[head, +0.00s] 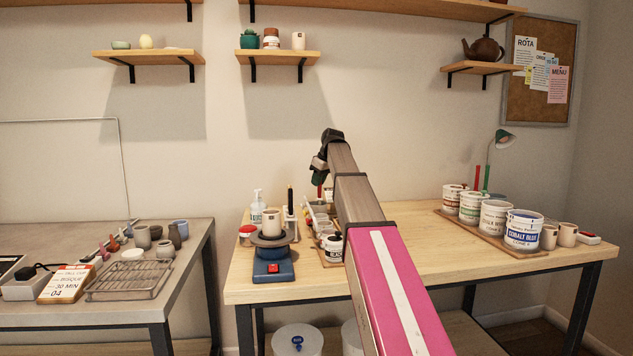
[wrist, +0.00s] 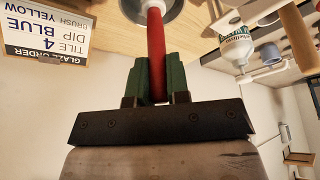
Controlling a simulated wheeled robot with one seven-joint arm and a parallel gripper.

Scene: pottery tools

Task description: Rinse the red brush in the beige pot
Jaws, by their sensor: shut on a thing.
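My gripper (wrist: 157,75) has green fingers shut on the red brush (wrist: 156,45), whose red handle runs between them. In the wrist view the brush's far end points to a round, pale-rimmed vessel (wrist: 172,15) at the top edge. I cannot tell whether its tip is inside, and the tip is out of sight. Beige cups (head: 567,235) stand at the right. Which vessel is the beige pot is unclear.
A cup on a wheel (head: 272,264) stands left of my arm, near a soap bottle (head: 257,204). Glaze buckets (head: 496,218) stand on a board at the right. The table between my arm and that board is clear. A glaze order card (wrist: 45,38) shows in the wrist view.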

